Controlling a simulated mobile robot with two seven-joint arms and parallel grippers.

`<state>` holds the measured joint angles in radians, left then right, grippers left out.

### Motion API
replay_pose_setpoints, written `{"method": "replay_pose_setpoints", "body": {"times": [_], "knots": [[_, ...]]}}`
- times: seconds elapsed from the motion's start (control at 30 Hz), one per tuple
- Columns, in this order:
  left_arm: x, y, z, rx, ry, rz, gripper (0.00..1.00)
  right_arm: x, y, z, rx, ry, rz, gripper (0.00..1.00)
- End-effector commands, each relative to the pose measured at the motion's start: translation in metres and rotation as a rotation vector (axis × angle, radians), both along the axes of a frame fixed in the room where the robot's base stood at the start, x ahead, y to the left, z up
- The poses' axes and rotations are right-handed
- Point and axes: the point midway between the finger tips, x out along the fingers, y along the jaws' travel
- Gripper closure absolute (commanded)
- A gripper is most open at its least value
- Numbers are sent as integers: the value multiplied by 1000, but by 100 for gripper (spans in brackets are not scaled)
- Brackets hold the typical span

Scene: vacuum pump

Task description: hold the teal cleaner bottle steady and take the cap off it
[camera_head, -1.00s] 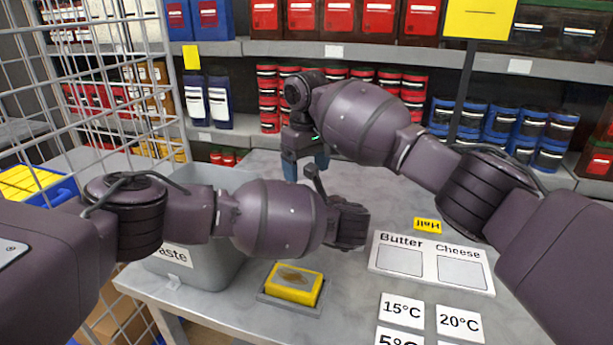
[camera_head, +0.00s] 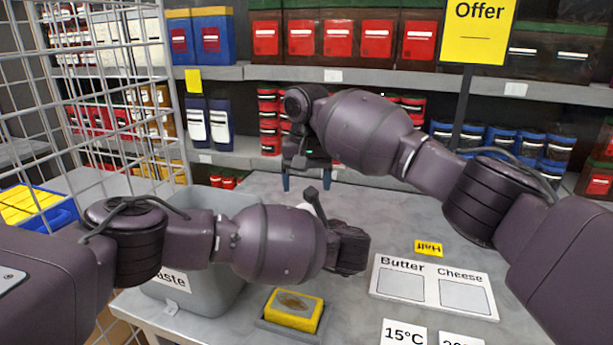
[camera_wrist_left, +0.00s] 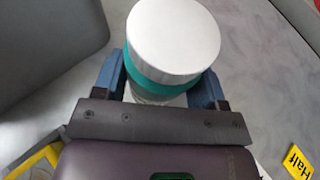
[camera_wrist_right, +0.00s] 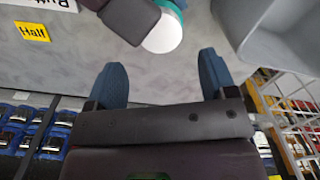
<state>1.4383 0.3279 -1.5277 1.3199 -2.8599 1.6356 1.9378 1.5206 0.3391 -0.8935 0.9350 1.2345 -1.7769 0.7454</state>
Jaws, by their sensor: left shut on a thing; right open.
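The teal cleaner bottle (camera_wrist_left: 162,84) has a wide white cap (camera_wrist_left: 173,38) on its top. In the left wrist view it stands between the two blue fingers of my left gripper (camera_wrist_left: 160,80), which is shut on its body. In the head view only a bit of white cap (camera_head: 308,208) shows behind my left wrist; the bottle body and left fingertips are hidden. My right gripper (camera_head: 306,182) is open and empty, above and beyond the cap. In the right wrist view, the cap (camera_wrist_right: 163,35) lies outside the open fingers, apart from them.
A grey waste bin (camera_head: 205,290) stands left, under my left arm. A yellow sponge (camera_head: 294,309) in a tray lies at the table's front. A Butter/Cheese board (camera_head: 432,287) and a yellow Half tag (camera_head: 428,248) lie right. Stocked shelves (camera_head: 350,75) line the back.

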Motion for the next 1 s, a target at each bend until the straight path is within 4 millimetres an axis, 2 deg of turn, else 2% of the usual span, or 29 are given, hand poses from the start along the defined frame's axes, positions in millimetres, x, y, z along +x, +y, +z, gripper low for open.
{"method": "replay_pose_setpoints", "body": {"times": [0.3,0.5,0.9,1.0], "knots": [[0,0,1,0,-1,0,100,-1,0,-45,-1,2,2,22],[0,0,1,0,-1,0,100,-1,0,-63,-1,2,2,22],[0,0,1,0,-1,0,100,0,0,-69,-1,0,3,22],[0,0,0,0,-1,0,100,0,0,-68,-1,0,3,38]]}}
